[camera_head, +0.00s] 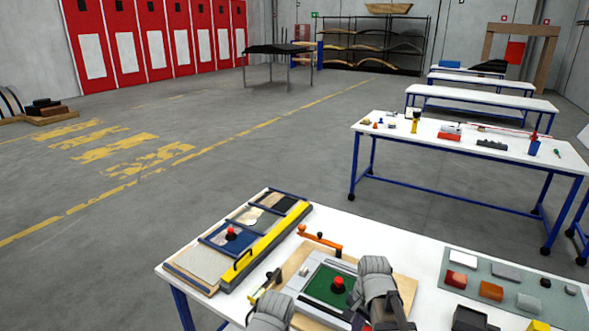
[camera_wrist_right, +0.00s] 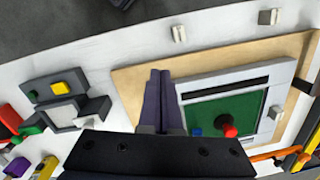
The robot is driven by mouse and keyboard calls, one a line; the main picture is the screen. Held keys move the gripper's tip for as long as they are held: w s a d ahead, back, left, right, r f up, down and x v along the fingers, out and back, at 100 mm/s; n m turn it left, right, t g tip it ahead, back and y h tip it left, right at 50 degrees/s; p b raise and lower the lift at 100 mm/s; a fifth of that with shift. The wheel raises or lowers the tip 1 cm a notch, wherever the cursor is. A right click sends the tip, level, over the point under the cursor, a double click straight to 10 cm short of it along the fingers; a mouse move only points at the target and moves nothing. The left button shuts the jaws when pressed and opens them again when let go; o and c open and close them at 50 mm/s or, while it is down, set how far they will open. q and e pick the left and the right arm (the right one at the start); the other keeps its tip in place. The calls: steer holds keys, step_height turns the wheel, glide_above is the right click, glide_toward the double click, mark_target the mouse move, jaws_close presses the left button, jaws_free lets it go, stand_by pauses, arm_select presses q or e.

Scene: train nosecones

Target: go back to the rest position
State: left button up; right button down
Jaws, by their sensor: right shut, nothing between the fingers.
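My right gripper (camera_wrist_right: 160,76) shows in the right wrist view with its two dark fingers together and nothing between them. It is over the white table, at the edge of a light wooden board (camera_wrist_right: 135,85) that carries a green panel in a grey frame with a red knob (camera_wrist_right: 229,130). In the head view my right arm's grey-sleeved part covers the right side of this board (camera_head: 407,288). My left arm's grey-sleeved part shows at the bottom edge, and its gripper is out of the picture.
The near white table (camera_head: 420,262) holds a panel with a yellow bar (camera_head: 265,245) at left, an orange-handled tool (camera_head: 320,240) and a grey mat (camera_head: 455,268) with several small blocks at right. More tables stand behind. The grey floor at left is open.

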steer(key=s+a+f+n+h+b, duration=0.2)
steer(key=s+a+n, duration=0.8)
steer(key=n, duration=0.3)
steer(key=shift+s+a+f, duration=0.2)
steer(key=shift+s+a, duration=0.05)
steer(key=shift+a, duration=0.05)
stand_by(1.1)
